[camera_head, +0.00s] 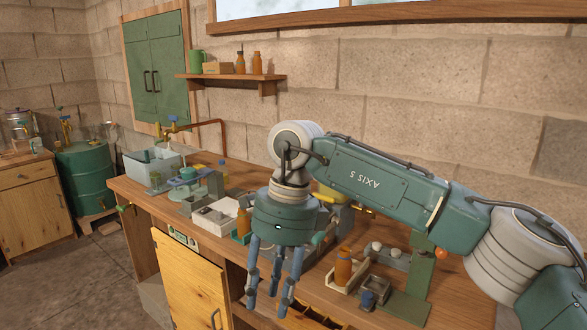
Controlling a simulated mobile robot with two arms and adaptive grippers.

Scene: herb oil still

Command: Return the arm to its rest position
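My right arm (370,185) comes in from the right and reaches over the workbench (140,188). My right gripper (270,292) hangs from it with its fingers pointing down, in front of the bench's front edge in the picture. The fingers are apart and nothing shows between them, so it looks open and empty. The arm hides part of the bench top and the wall behind it. My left gripper is not in view.
An orange-brown bottle (343,268) stands in a wooden holder right of the gripper, beside a small dark blue item (368,300). A white box (212,218) stands left of it. A yellow cabinet door (190,285) is below. Floor is free at left.

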